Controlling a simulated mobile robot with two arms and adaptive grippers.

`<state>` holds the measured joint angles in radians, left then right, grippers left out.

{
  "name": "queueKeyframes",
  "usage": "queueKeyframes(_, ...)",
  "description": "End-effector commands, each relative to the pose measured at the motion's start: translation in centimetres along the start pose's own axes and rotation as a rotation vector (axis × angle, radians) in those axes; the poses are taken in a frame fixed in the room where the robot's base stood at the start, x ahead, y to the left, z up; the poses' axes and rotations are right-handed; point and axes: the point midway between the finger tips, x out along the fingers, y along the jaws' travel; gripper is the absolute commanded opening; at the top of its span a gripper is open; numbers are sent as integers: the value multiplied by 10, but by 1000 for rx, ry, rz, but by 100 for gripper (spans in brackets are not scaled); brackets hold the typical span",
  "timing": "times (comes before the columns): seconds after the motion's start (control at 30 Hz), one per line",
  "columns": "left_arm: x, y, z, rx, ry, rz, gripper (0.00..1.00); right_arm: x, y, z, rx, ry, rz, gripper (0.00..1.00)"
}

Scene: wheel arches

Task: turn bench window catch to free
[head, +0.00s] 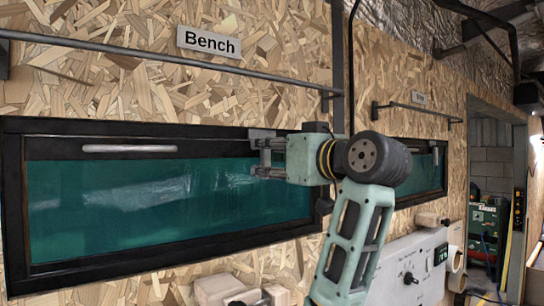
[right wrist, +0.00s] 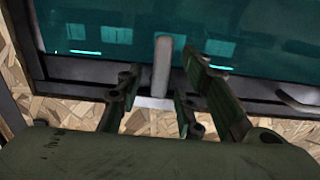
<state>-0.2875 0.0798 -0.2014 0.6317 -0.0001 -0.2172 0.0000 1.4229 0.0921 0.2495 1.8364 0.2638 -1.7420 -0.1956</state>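The bench window (head: 150,205) is a long teal pane in a black frame under the "Bench" sign (head: 208,42). Its catch shows in the right wrist view as an upright grey lever (right wrist: 162,65) on a pale plate at the frame. In the head view the catch is mostly hidden by my right gripper (head: 262,158), at the window's upper right. In the right wrist view my right gripper (right wrist: 157,90) is open, with one finger on each side of the lever. Gaps show between lever and fingers. My left gripper is not in view.
A silver handle bar (head: 130,149) is on the window's upper left. A dark rail (head: 160,55) runs above the window. A second window (head: 425,172) is behind my arm. Wooden blocks (head: 222,290) and a white control panel (head: 408,270) sit below.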

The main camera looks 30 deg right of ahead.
Motion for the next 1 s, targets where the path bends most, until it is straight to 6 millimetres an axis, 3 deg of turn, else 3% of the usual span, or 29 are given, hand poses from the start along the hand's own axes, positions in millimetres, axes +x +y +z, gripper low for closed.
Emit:
queueKeyframes(0.37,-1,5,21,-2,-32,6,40,0,0,0,0,0,0,0)
queueKeyframes(0.77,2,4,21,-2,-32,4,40,0,-1,0,29,0,0,0)
queueKeyframes(1.0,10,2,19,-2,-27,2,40,0,-3,1,155,1,0,0)
